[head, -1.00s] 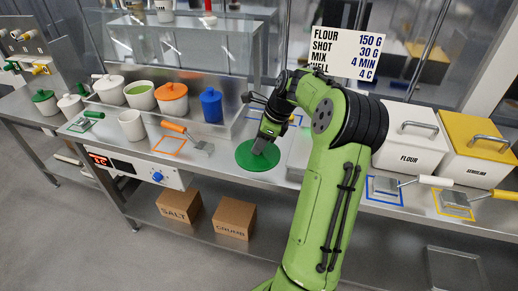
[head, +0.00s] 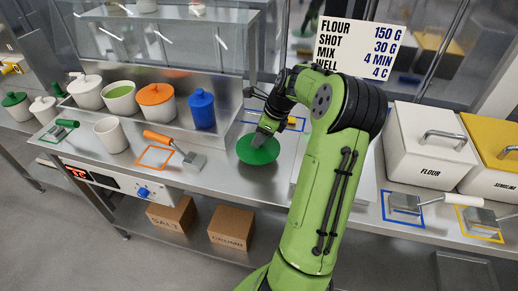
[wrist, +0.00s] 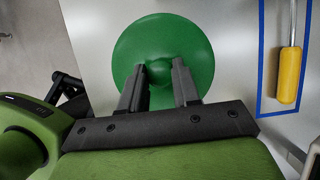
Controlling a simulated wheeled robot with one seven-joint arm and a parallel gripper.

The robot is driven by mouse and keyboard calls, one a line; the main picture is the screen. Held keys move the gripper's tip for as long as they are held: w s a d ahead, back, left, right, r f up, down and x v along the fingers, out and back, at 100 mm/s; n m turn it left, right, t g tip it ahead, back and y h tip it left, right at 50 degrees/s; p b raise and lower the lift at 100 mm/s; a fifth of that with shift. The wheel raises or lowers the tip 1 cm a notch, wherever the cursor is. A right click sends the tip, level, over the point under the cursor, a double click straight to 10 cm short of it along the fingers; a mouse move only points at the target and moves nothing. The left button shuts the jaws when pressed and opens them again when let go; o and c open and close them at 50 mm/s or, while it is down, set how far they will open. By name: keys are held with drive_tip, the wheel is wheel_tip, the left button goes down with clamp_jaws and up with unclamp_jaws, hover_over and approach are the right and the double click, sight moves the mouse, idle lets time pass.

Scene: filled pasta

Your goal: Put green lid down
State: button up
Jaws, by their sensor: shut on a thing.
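The green lid (head: 258,151) is a round disc at the front middle of the steel counter. My gripper (head: 264,137) is over it, pointing down. In the wrist view the lid (wrist: 163,40) lies flat across the ends of my two fingers (wrist: 160,85), which are shut on its small central knob. The lid looks very near the counter, but I cannot tell whether it touches. An open pot with green contents (head: 120,97) stands on the raised step at the left, with no lid on it.
A white cup (head: 111,135) and an orange-handled scraper (head: 180,150) are left of the lid. A yellow-handled tool (wrist: 288,75) lies inside a blue outline. A flour bin (head: 423,150) stands right.

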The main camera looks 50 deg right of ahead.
wheel_tip(320, 180, down, 4)
drive_tip(key=shift+w+d+f+b, duration=0.15)
drive_tip(key=shift+b, duration=0.3)
